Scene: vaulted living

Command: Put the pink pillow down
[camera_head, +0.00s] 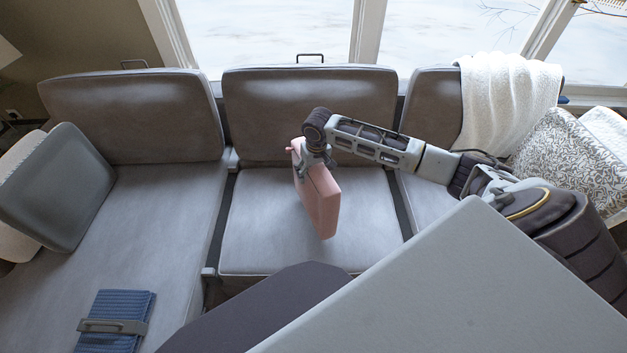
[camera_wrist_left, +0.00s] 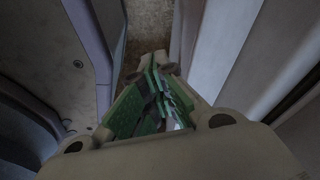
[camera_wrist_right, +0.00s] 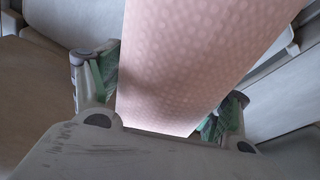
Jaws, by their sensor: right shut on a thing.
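The pink pillow (camera_head: 320,201) is above the middle seat of the grey sofa (camera_head: 262,225), on edge and slightly tilted. My right gripper (camera_head: 309,166) is shut on its upper part. In the right wrist view the pillow (camera_wrist_right: 195,55) fills the space between the two fingers (camera_wrist_right: 158,95). I cannot tell whether its lower edge touches the seat cushion. My left gripper does not show in the head view. In the left wrist view my left gripper (camera_wrist_left: 158,72) is empty, with its fingers together, beside pale upright surfaces.
A grey pillow (camera_head: 58,190) leans at the sofa's left end. A folded blue cloth (camera_head: 115,310) lies on the left seat. A white throw (camera_head: 507,105) hangs over the right backrest, near a patterned pillow (camera_head: 570,165). The middle seat around the pillow is clear.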

